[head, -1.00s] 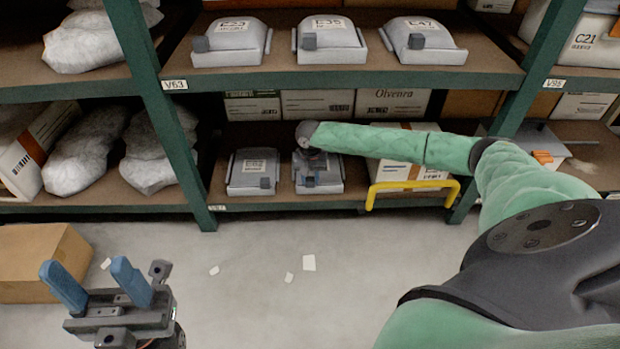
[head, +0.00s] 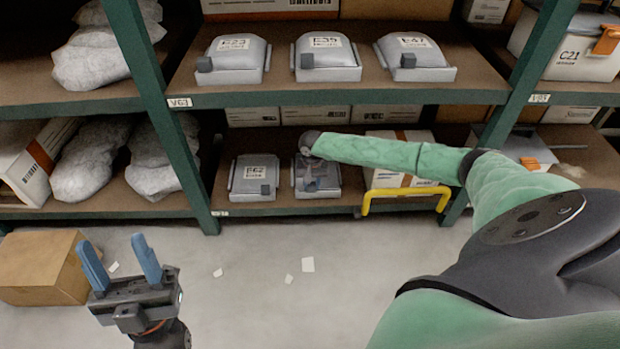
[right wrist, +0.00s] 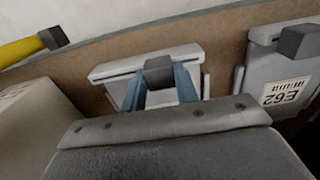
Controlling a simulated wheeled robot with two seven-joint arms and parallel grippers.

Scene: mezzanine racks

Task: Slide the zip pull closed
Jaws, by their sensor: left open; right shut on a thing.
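A grey case (head: 333,181) with a pale rail along its front edge sits on the lower shelf, right of a like case labelled E62 (head: 253,172). It also shows in the right wrist view (right wrist: 112,72). My right gripper (head: 317,184) reaches down in front of it and hides its label. In the right wrist view its blue fingers are shut on the dark block-shaped zip pull (right wrist: 159,71), around the middle of the rail (right wrist: 190,50). My left gripper (head: 122,262) is open and empty at the lower left, over the floor.
Cases labelled E23 (head: 232,61), E35 (head: 323,60) and E47 (head: 415,60) stand on the shelf above. A yellow handle (head: 406,192) juts out in front of a box to the right. A green post (head: 172,120) stands left. A cardboard box (head: 40,268) lies on the floor.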

